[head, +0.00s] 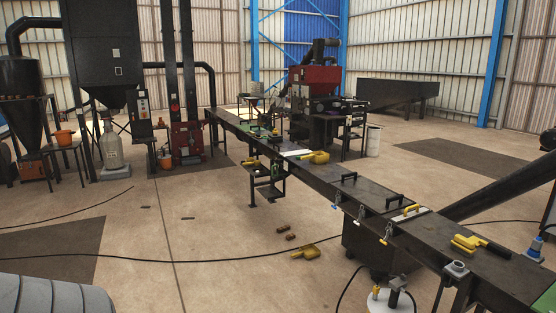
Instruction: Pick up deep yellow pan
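A yellow pan-like scoop (306,252) lies on the concrete floor left of the long dark conveyor bench. A second yellow scoop-like thing (316,157) lies on the bench farther back. A yellow brush-like thing with a black handle (470,243) lies on the bench at the right. I cannot tell for sure which one is the deep yellow pan; the one on the floor looks most like a pan. Neither of my grippers is in view.
The long bench (360,192) runs from the back middle to the lower right. A black cable (150,261) crosses the floor. A white round base (391,301) stands at the bottom. The floor in the middle is mostly clear.

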